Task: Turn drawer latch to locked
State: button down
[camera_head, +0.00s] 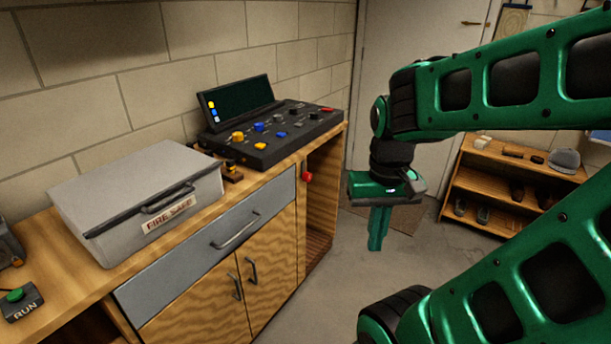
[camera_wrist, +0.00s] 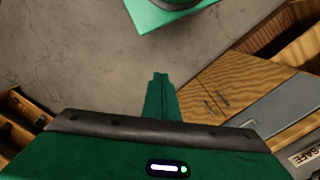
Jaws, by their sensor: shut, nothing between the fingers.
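The grey drawer (camera_head: 190,262) is set in the wooden cabinet below the worktop, with a dark bar handle (camera_head: 236,231). It looks closed. A red knob (camera_head: 307,176) sits on the cabinet's front at the right of the drawer; it may be the latch, and its setting is too small to read. My gripper (camera_head: 376,248) points down, shut and empty, in free air to the right of the cabinet, apart from the knob. In the wrist view my gripper's shut fingers (camera_wrist: 160,78) show above the floor, and the drawer (camera_wrist: 285,105) lies at the right. The knob is not visible there.
A grey "FIRE SAFE" box (camera_head: 135,195) and a black control panel (camera_head: 275,130) stand on the worktop. Cupboard doors with handles (camera_head: 251,270) are below the drawer. A wooden shoe shelf (camera_head: 510,185) stands at the back right. Floor between cabinet and shelf is clear.

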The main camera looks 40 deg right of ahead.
aim_at(307, 177)
jog(key=z, duration=1.45)
jog(key=k, duration=1.05)
jog(key=u, duration=0.9)
jog(key=i, duration=1.65)
jog(key=z, duration=0.05)
